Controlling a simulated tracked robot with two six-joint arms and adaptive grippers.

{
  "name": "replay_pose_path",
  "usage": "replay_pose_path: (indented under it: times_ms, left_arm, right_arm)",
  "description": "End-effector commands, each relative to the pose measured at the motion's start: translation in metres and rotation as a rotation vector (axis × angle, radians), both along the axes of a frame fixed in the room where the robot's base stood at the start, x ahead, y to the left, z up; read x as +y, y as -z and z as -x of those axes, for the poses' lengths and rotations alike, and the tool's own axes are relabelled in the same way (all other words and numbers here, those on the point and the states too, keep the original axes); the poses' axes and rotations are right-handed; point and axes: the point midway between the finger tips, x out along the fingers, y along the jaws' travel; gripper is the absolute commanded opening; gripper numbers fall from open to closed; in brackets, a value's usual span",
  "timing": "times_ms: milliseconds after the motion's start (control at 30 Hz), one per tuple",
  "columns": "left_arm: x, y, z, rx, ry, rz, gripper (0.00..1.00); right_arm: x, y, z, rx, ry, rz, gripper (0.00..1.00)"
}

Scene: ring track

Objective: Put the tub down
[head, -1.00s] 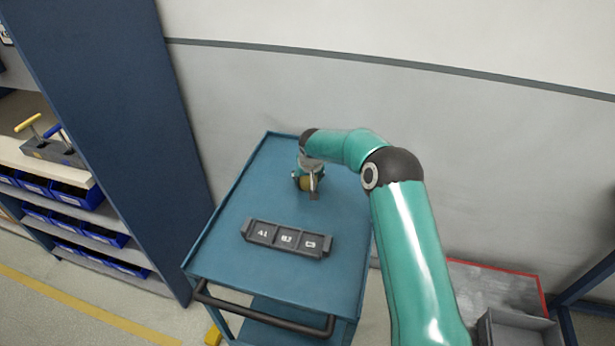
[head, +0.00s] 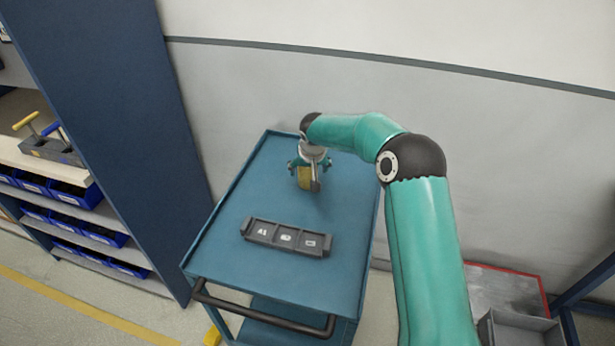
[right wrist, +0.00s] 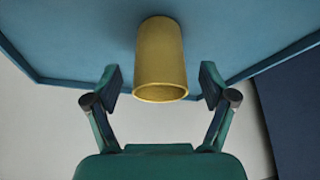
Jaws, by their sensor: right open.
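The tub (head: 304,184) is a small yellow cylinder on the blue cart top (head: 230,212), towards the cart's far end. In the right wrist view the tub (right wrist: 160,58) shows its open rim towards the camera. My right gripper (head: 311,164) is open at the tub, partly covering it in the head view. In the right wrist view its two fingers (right wrist: 160,84) are spread on either side of the tub, with a clear gap on each side. My left gripper is not in view.
A dark grey tray (head: 287,238) with three labelled compartments lies nearer on the cart. The cart has a raised rim and a black handle (head: 262,313). A shelf with blue bins (head: 75,195) stands left. A grey bin (head: 520,330) is at lower right.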

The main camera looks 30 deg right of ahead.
Motion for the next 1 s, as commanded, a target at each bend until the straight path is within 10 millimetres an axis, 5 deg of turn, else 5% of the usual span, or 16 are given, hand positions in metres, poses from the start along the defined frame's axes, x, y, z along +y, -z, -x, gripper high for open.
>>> replay_pose_path:
  times_ms: [400, 1000]
  left_arm:
    - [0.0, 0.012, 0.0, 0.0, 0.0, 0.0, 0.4]
    - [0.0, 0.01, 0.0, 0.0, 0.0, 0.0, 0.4]
  right_arm:
    - [0.012, -0.056, 0.025, 0.0, 0.0, 0.0, 0.83]
    - [0.012, -0.061, 0.027, 0.001, 0.001, 0.0, 0.83]
